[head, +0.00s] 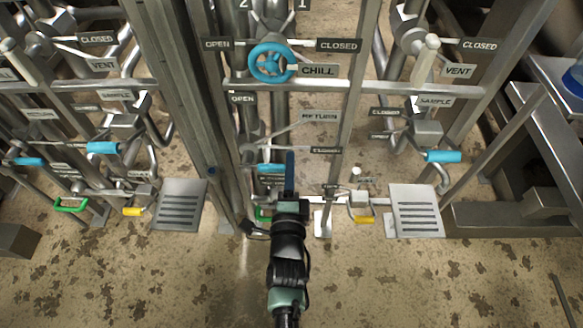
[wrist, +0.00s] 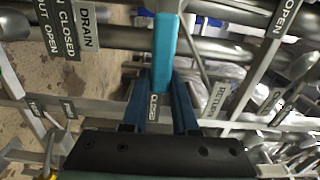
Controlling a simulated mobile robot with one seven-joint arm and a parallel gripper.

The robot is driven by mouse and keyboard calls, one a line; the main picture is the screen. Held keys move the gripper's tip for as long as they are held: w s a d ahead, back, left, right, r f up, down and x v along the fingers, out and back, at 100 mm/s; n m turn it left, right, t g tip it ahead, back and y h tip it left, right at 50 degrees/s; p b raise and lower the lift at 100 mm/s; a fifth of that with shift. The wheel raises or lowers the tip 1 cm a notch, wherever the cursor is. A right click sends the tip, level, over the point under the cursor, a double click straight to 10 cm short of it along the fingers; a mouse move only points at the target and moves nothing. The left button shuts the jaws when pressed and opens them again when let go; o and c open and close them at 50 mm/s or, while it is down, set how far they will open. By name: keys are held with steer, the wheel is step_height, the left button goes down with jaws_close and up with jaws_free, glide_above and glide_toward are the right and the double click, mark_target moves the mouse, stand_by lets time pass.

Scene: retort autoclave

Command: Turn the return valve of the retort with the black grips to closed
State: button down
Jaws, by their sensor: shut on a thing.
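My gripper (head: 289,158) reaches into the middle bay among the pipes. In the wrist view, its blue fingers (wrist: 162,88) are shut on a teal lever grip (wrist: 165,42), which runs up and away between them. A teal grip (head: 269,168) also shows beside the fingers in the head view, partly hidden. The RETURN sign (head: 318,117) stands above, with an OPEN plate (head: 242,98) to its upper left and a CLOSED plate (head: 326,150) below it. The RETURN sign also shows in the wrist view (wrist: 218,98). I cannot make out black grips or which valve the held lever belongs to.
A teal handwheel (head: 271,63) sits by the CHILL sign (head: 319,71) above. Steel posts and a crossbar (head: 410,90) frame the bay. A DRAIN sign (wrist: 86,24) is upper left in the wrist view. Slotted plates (head: 181,205) (head: 416,211) flank the bay. The front floor is clear.

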steer(key=shift+d+f+m, duration=0.1)
steer(key=shift+f+m, duration=0.2)
steer(key=shift+f, duration=0.05)
steer(key=c, duration=0.7)
jaws_free()
steer(key=shift+r, duration=0.1)
steer(key=s+p, duration=0.4)
steer(key=s, duration=0.9)
